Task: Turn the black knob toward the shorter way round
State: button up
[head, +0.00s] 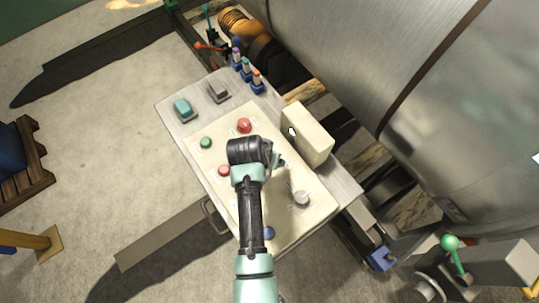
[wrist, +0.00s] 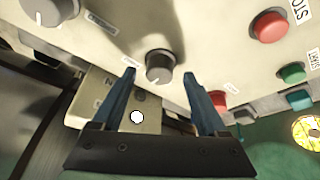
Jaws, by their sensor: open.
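The black knob (wrist: 159,66) shows in the wrist view as a dark grey round knob with a pale mark on its face, standing on a cream panel (wrist: 200,30). My gripper (wrist: 159,76) is open, with its two blue fingers apart at the left and right of the knob. I see no finger touching it, and I cannot tell whether the tips reach down beside it. In the head view my gripper (head: 279,160) is over the middle of the panel, and the knob is largely hidden there. A paler grey knob (head: 301,199) stands lower right; it also shows in the wrist view (wrist: 46,9).
A cream box (head: 312,138) stands at the panel's right edge, close to my gripper. A red button (head: 244,125), a green button (head: 206,143), another red button (head: 223,170) and a blue button (head: 268,233) surround it. A large metal drum (head: 400,60) fills the upper right.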

jog(key=shift+x, duration=0.8)
grip_shut()
